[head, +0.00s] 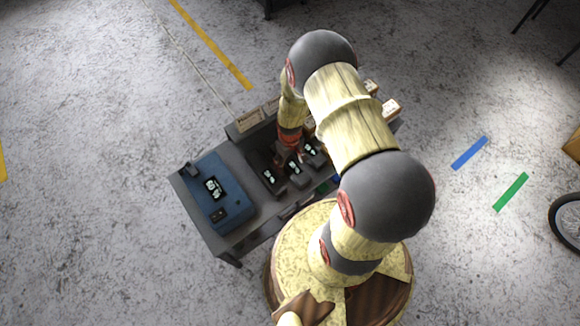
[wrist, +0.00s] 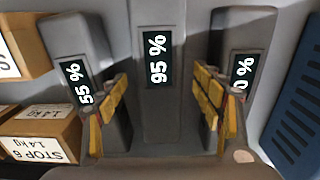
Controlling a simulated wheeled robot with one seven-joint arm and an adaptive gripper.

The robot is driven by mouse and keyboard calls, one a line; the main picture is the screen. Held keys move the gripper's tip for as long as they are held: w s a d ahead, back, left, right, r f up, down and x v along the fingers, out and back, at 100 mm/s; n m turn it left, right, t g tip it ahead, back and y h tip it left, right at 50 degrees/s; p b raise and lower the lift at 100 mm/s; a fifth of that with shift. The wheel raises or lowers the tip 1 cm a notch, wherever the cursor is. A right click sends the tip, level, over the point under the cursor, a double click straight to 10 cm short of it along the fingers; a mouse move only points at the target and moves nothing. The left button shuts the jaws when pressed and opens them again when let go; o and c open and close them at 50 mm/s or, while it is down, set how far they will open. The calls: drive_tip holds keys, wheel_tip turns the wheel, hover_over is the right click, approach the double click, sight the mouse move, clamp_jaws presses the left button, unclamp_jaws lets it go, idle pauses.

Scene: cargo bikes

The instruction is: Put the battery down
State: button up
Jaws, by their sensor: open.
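Three dark grey batteries with lit displays stand side by side on the grey bench. In the wrist view the middle battery (wrist: 158,110) reads 95 %. The left battery (wrist: 75,50) reads 55 %. The right battery (wrist: 245,40) shows "0 %", and a finger may hide part of its reading. My gripper (wrist: 163,100) is open, with one yellow finger on each side of the 95 % battery. I cannot tell whether the fingers touch it. In the head view my gripper (head: 289,154) is low over the batteries, partly hidden by my arm.
A blue device (head: 218,195) with a display sits on the left part of the bench (head: 240,238). Cardboard boxes stand beside the 55 % battery, one labelled STOP 6 (wrist: 45,140). More boxes (head: 391,107) are at the bench's right end. The floor around is mostly clear.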

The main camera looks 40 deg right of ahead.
drive_tip(key=shift+f, duration=0.65)
drive_tip(key=shift+c, duration=0.7)
drive_tip(key=c, duration=1.5)
clamp_jaws()
drive_tip(key=shift+w+r, duration=0.1)
